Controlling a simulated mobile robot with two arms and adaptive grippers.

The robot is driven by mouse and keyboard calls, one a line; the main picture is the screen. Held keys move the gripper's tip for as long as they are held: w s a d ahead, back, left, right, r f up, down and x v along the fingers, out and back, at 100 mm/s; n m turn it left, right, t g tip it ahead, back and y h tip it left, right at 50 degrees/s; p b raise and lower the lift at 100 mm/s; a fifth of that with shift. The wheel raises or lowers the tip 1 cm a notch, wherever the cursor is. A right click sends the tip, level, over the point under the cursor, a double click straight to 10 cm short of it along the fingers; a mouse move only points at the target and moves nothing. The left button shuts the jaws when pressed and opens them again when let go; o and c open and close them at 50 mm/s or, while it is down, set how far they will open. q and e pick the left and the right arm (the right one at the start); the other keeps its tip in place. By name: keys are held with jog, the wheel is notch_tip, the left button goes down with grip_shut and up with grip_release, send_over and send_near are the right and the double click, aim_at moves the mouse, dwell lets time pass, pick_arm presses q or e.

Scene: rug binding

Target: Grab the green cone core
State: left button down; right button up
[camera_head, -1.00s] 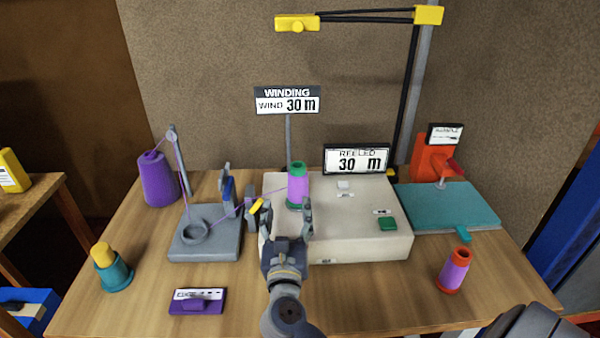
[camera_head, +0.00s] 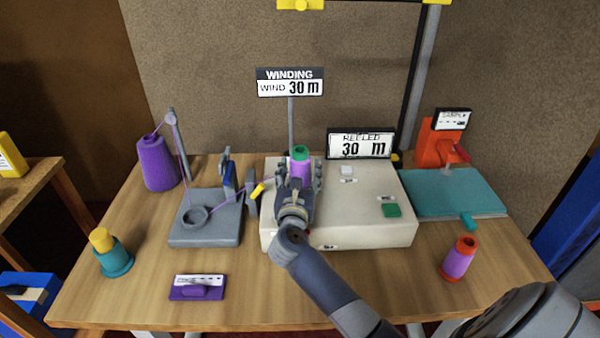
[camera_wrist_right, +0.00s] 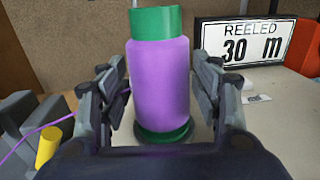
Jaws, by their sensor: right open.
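The green cone core (camera_head: 300,153) stands upright on the cream winding machine (camera_head: 360,220), wound with purple yarn, its green top and base showing. In the right wrist view the green cone core (camera_wrist_right: 160,85) stands between the two fingers of my right gripper (camera_wrist_right: 160,100). The fingers are open, one on each side, with small gaps to the yarn. In the head view my right gripper (camera_head: 298,180) covers the core's lower part. My left gripper is not in view.
A purple yarn cone (camera_head: 158,172) and grey thread stand (camera_head: 205,225) are at left. A yellow-topped teal cone (camera_head: 112,255) and a red-ended purple spool (camera_head: 458,260) stand near the front. A teal board (camera_head: 450,193) lies at right. A "REELED 30 m" display (camera_head: 361,145) stands behind the core.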

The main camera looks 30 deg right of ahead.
jog(key=shift+w+d, duration=0.25)
jog(key=shift+w, duration=0.05)
jog(key=shift+c, duration=0.9)
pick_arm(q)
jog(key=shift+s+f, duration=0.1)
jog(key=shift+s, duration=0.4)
pick_arm(e)
jog(key=c, duration=1.1)
jog(key=shift+r, duration=0.1)
